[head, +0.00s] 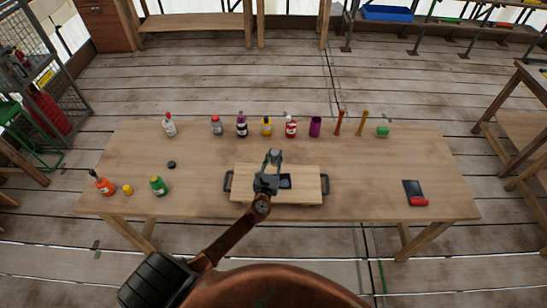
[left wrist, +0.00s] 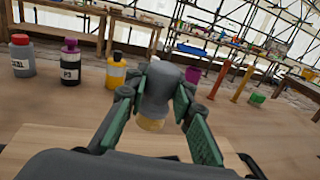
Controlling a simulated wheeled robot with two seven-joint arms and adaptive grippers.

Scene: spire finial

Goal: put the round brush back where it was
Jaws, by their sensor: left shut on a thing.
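My left gripper (head: 273,158) is above a wooden tray with black handles (head: 245,190). In the left wrist view, its green-padded fingers (left wrist: 158,108) are shut on a stubby thing with a grey rounded top and a tan lower end, which looks like the round brush (left wrist: 158,88). The brush is roughly upright. In the left wrist view the tray's surface lies below it, and I cannot tell the gap. In the head view the brush is small and partly merged with the gripper. My right gripper is not in view.
Along the table's back stand several bottles (head: 241,126), a purple cup (head: 315,127), two orange-brown sticks (head: 338,122) and a green block (head: 382,131). A black-and-red item (head: 414,192) lies right.

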